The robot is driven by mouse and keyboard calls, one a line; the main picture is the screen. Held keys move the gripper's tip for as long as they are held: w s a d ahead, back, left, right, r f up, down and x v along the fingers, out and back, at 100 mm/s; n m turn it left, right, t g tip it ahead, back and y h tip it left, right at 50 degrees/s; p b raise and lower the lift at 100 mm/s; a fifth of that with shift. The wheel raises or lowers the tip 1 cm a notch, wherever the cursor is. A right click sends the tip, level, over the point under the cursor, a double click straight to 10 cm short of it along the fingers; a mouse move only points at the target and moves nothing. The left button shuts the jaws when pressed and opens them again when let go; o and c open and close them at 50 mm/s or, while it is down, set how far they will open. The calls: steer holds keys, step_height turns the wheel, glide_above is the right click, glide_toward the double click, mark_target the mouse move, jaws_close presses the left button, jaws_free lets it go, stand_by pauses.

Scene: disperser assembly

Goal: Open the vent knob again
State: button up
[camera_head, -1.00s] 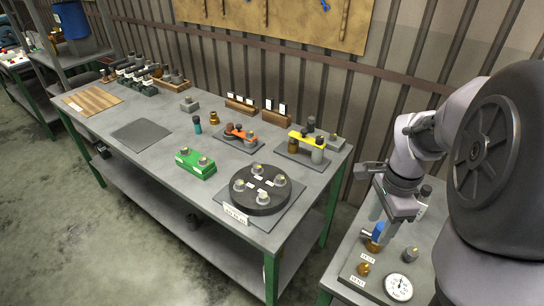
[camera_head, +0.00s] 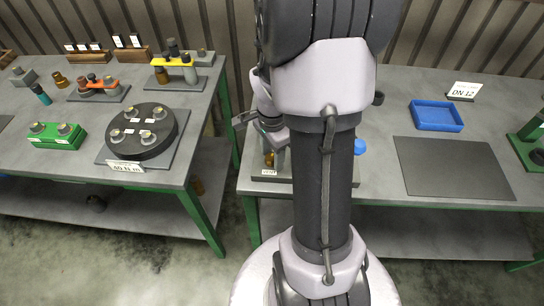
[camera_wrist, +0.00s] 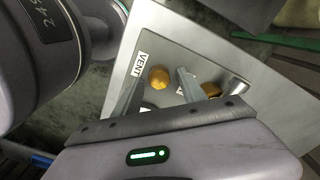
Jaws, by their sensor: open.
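The vent knob (camera_wrist: 159,76) is a small round gold knob beside the VENT label (camera_wrist: 142,62) on a grey panel (camera_wrist: 125,62) in the wrist view. My gripper (camera_wrist: 161,73) is open. Its two fingers show on either side of the knob in that view; whether they touch it or are still above it I cannot tell. In the head view the VENT label (camera_head: 268,172) shows at the panel's front edge, and my arm hides most of the panel.
A second gold knob (camera_wrist: 210,89) sits close to the right finger in the wrist view. In the head view a blue tray (camera_head: 436,116) and a dark mat (camera_head: 453,168) lie on the bench to the right. The left bench holds a black round fixture (camera_head: 141,132).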

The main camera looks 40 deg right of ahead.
jaws_close()
steer(key=shift+n, duration=0.3)
steer(key=n+p, duration=0.1)
steer(key=n, duration=0.3)
steer(key=shift+w+r+n+p, duration=0.1)
steer(key=shift+w+n+p, duration=0.05)
steer(key=shift+n+p, duration=0.2)
steer(key=n+p, duration=0.1)
steer(key=n, duration=0.4)
steer(key=shift+w+a+n, duration=0.1)
steer(key=shift+n, duration=0.15)
steer(key=n+p, duration=0.2)
steer(key=n, duration=0.3)
steer(key=shift+w+a, duration=0.1)
steer(key=n+p, duration=0.2)
steer(key=n, duration=0.3)
steer(key=shift+a+n, duration=0.1)
steer(key=shift+n, duration=0.3)
